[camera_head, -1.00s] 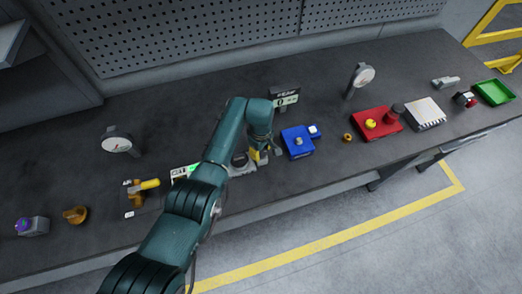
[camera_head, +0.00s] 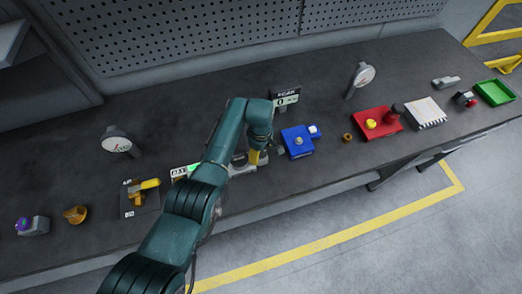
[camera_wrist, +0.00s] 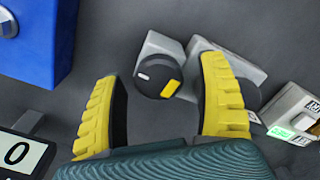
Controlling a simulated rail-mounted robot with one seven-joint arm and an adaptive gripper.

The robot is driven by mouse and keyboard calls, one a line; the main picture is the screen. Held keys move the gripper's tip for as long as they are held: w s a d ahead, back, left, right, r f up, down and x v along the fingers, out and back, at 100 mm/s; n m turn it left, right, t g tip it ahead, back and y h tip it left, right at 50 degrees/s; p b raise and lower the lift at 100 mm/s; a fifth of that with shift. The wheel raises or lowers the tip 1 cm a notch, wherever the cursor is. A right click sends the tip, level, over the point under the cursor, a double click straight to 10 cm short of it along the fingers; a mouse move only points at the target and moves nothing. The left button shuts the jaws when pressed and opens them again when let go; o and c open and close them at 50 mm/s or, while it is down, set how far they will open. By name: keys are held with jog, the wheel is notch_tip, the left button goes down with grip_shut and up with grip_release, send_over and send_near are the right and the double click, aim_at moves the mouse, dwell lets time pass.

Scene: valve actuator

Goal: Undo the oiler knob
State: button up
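A round black knob (camera_wrist: 158,75), with a white mark and a yellow mark on its face, sits on a grey body (camera_wrist: 158,47) in the wrist view. I take it for the oiler knob; no label shows. My gripper (camera_wrist: 161,84) is open, with one yellow finger on each side of the knob in the picture. Dark floor or bench shows between the fingers and the knob, and I see no contact. In the head view my gripper (camera_head: 257,156) points down over the bench, and my arm partly hides the knob and its body.
A blue box (camera_head: 298,141) stands just right of my gripper. A counter display (camera_head: 286,97) stands behind it. A device with a green-lit screen (camera_head: 187,171) and a yellow-handled valve (camera_head: 148,185) lie to the left. A red box (camera_head: 376,123) is farther right. The rear bench is largely clear.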

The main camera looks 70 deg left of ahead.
jog(key=shift+r, duration=0.1)
notch_tip(320, 180, up, 12)
dwell(0.5)
dwell(0.4)
